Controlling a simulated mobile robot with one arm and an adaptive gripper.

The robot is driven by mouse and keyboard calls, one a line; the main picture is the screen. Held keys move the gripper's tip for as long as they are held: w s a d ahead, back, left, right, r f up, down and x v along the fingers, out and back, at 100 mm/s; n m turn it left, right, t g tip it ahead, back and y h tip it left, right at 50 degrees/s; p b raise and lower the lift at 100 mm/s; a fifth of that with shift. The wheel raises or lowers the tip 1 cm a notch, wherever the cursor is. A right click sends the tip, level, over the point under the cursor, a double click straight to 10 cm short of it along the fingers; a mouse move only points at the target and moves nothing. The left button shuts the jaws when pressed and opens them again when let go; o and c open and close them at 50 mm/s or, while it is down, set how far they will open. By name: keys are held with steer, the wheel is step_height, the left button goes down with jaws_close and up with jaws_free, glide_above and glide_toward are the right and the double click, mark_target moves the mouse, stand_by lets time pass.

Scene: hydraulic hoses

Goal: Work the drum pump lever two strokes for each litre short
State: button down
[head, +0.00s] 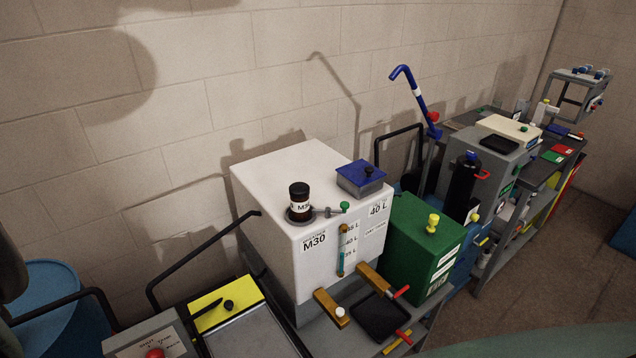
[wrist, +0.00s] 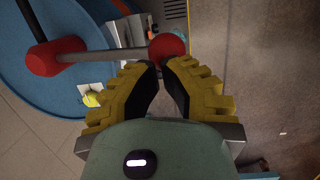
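The blue drum pump (head: 420,97) with its hooked spout stands behind the tanks in the head view, with a red knob (head: 433,117) beside it. In the wrist view the grey lever (wrist: 105,55) runs from a red pivot (wrist: 52,57) to a red ball (wrist: 168,47). My gripper (wrist: 161,66) has its fingertips close together right at the ball; whether they hold it I cannot tell. The white tank (head: 262,185) is marked M30 and 40 L. Its sight glass (head: 341,252) looks bluish low down and brown above; the exact level is too small to read.
A green box (head: 411,243) with a yellow knob and a blue-lidded box (head: 361,180) are near the white tank. A grey cabinet (head: 492,158) and shelving stand further right. A blue drum (wrist: 30,95) lies under the lever. The floor (head: 575,270) at right is open.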

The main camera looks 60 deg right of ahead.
steer(key=shift+s+f, duration=0.1)
steer(key=shift+f, duration=0.05)
steer(key=shift+s+a+f+t+h+p, duration=0.15)
steer(key=shift+s+f+t+p, duration=0.1)
steer(key=shift+f+p, duration=0.15)
steer(key=shift+s+f+t+h+p, duration=0.15)
steer(key=shift+s+f+t+p, duration=0.1)
steer(key=shift+f+p, duration=0.1)
step_height(320, 180, down, 13)
steer(key=t+h+b, duration=0.2)
steer(key=t+b, duration=0.3)
steer(key=b, duration=0.5)
steer(key=shift+s+f+m+t, duration=0.2)
steer(key=shift+s+m+t, duration=0.1)
steer(key=shift+s+m, duration=0.1)
steer(key=shift+w+a, duration=0.1)
